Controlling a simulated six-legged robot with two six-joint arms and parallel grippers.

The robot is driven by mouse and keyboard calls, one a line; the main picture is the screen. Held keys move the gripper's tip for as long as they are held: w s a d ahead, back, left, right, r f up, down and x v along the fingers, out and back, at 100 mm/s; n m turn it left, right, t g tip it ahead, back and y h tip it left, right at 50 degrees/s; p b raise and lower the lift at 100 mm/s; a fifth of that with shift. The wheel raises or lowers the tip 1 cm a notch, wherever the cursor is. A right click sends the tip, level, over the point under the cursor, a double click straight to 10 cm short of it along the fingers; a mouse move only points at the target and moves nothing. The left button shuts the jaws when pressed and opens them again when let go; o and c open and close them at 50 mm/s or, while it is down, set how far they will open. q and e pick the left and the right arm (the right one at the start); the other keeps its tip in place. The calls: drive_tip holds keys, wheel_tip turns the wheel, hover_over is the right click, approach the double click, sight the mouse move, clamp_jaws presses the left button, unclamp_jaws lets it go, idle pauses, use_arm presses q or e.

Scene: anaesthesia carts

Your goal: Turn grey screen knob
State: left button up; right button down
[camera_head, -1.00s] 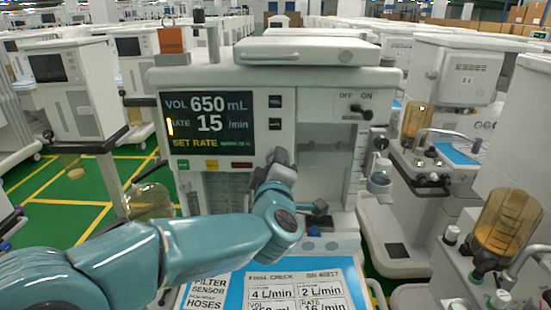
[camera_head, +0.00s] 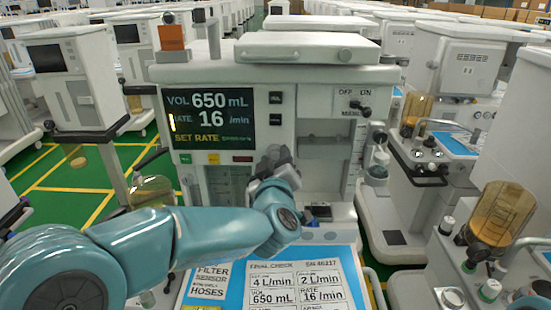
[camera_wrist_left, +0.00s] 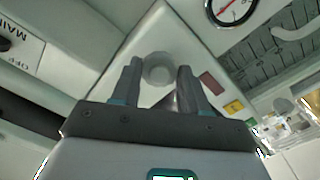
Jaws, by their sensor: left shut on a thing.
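The grey screen knob (camera_wrist_left: 158,68) sits between the two fingers of my left gripper (camera_wrist_left: 159,80) in the left wrist view. The gripper is shut on it. The screen reads VOL 650 mL, RATE 16 /min and SET RATE in yellow. A check card (camera_head: 300,262) below lists 4 L/min, 2 L/min, 650 mL and rate 16 /min. My right gripper is not in view.
An OFF/ON switch (camera_head: 360,106) is at the upper right of the machine (camera_head: 310,75). Small coloured buttons run below the screen. A neighbouring cart with an amber canister (camera_head: 500,215) stands close on the right. Green floor (camera_head: 60,180) shows at left.

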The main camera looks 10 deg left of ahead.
use_arm(q)
drive_tip(key=shift+r, duration=0.15)
drive_tip(key=o, duration=1.1)
drive_tip(key=shift+c, duration=0.2)
drive_tip(key=shift+s+d+f, duration=0.1)
drive_tip(key=shift+s+f, duration=0.1)
drive_tip(key=shift+s, duration=0.15)
drive_tip(key=s+d+b, duration=0.3)
drive_tip(key=s, duration=1.2)
drive_tip(key=shift+s+r, duration=0.1)
drive_tip(key=shift+r, duration=0.05)
